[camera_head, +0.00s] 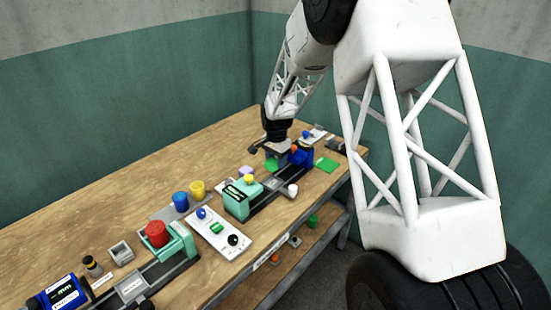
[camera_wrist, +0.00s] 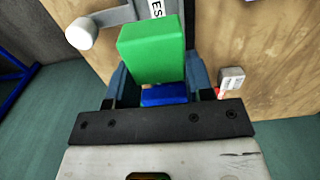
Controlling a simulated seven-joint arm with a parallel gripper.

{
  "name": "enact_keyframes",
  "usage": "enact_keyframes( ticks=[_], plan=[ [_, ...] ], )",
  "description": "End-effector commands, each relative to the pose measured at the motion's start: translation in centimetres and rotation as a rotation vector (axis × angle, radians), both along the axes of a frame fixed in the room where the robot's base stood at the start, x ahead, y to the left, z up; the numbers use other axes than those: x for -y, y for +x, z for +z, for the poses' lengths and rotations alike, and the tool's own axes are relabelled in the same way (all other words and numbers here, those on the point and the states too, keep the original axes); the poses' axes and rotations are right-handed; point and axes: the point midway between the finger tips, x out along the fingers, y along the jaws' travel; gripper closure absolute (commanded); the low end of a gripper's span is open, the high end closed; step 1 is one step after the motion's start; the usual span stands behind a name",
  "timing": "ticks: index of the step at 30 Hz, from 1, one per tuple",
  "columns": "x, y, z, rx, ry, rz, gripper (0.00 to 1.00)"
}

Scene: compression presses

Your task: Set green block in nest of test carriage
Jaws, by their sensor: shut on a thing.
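In the wrist view, the green block (camera_wrist: 150,50) sits between the fingers of my gripper (camera_wrist: 157,75), which is shut on it. Past the block is a grey part with a label reading "ES" and a white round knob (camera_wrist: 80,34), seemingly the test carriage (camera_wrist: 118,15). Its nest is not visible, and I cannot tell the height of the block above it. In the head view, my gripper (camera_head: 276,149) is over the far part of the table, near the blue end piece (camera_head: 306,152) of the middle press rail. A white knob (camera_head: 292,190) shows beside that rail.
The middle press (camera_head: 238,200) is teal with a yellow top. A white control panel (camera_head: 220,233), blue and yellow cylinders and a red-topped press (camera_head: 178,243) stand nearer. The wooden table (camera_head: 110,190) is clear at left.

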Motion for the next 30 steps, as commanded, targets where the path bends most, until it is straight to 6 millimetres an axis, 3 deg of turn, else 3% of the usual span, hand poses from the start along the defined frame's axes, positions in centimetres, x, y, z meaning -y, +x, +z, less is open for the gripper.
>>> enact_keyframes(
  ticks=[14, 30],
  plan=[
    [0.0, 0.0, -0.6, 0.000, 0.000, 0.000, 0.74],
    [0.0, 0.0, -4.0, -0.001, 0.000, 0.000, 0.74]
  ],
)
